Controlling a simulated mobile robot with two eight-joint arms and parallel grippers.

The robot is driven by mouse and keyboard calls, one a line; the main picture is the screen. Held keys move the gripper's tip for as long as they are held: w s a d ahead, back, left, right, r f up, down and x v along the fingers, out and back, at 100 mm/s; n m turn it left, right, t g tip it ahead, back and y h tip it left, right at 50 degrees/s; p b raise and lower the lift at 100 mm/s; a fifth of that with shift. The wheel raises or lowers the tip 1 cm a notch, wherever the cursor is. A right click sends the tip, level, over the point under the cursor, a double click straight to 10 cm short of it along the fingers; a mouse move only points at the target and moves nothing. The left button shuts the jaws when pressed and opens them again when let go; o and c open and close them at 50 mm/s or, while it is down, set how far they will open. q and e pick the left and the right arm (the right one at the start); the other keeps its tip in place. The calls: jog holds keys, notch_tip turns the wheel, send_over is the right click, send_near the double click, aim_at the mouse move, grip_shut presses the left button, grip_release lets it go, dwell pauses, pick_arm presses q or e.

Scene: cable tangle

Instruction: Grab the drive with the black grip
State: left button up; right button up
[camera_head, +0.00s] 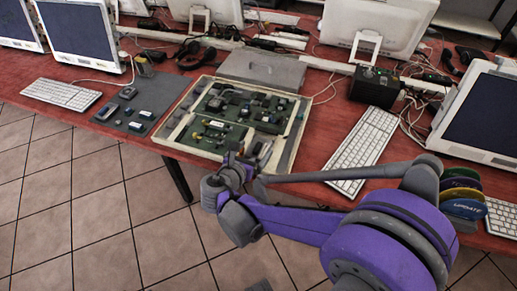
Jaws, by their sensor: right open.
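Several small dark drives or devices lie on a dark grey mat (160,92) left of centre. One lies at the mat's left edge (107,111), a rounded one near its middle (128,92), and small light-topped ones at its front (146,114). They are too small to tell which has a black grip. My left gripper is out of view.
A grey closed case (262,70) stands behind the tray. A black box (375,87) with cables and a white keyboard (362,150) are to the right. Coloured discs (463,207) stand at the right edge. Monitors and cables line the back.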

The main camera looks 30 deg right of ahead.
aim_at(258, 146)
jog(key=x, duration=0.5)
jog(key=shift+b, duration=0.4)
jog(key=c, duration=1.3)
